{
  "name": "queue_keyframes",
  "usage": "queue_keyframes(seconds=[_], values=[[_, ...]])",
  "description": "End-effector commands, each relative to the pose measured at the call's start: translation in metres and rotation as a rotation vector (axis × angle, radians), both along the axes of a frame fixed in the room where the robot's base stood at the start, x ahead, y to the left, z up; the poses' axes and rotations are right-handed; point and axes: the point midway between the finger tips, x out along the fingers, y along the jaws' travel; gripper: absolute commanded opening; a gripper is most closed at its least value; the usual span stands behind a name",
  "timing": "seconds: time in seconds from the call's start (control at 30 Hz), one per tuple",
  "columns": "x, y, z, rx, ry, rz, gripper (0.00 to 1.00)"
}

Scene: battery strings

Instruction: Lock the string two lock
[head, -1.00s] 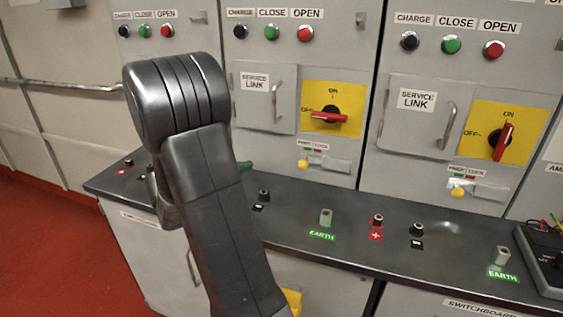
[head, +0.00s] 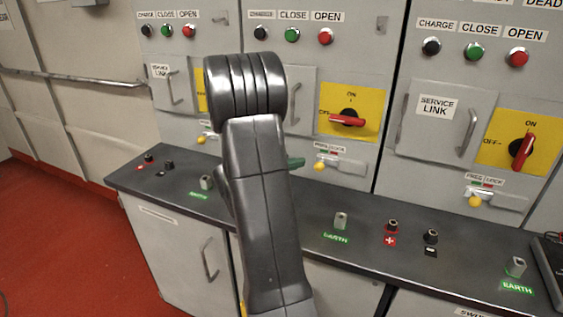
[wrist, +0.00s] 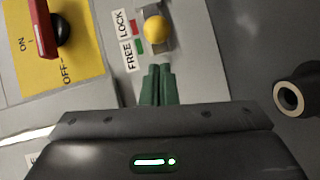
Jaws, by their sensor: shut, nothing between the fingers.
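The middle panel has a small lock with a yellow knob (head: 319,166) at the left end of its plate, under a FREE/LOCK label (head: 330,148). No string number is readable. The knob also shows in the wrist view (wrist: 158,31), beside the red and green marks. My gripper (head: 301,162) has green fingers, mostly hidden behind my arm in the head view. In the wrist view the fingers (wrist: 158,68) are together and empty, pointing towards the knob with a small gap in the picture. Contact is not visible.
A red-handled switch (head: 347,119) sits above the lock, its handle roughly horizontal. The right panel has a similar lock knob (head: 474,201). A dark ledge (head: 285,215) with terminals and an earth post (head: 341,220) runs below the panels.

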Motion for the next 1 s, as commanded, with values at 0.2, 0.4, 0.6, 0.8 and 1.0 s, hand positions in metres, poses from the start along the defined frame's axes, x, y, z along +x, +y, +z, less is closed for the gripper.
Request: queue_keyframes(seconds=[0.2,0.4,0.6,0.8,1.0], values=[[-0.002,-0.018,-0.003,0.001,-0.001,0.0,0.0],[-0.003,-0.021,-0.004,0.001,-0.002,0.001,0.0],[-0.003,-0.021,-0.004,0.001,-0.001,0.001,0.0],[-0.007,-0.034,-0.008,0.002,-0.003,-0.003,0.0],[-0.012,-0.051,-0.007,0.001,-0.003,-0.002,0.0]])
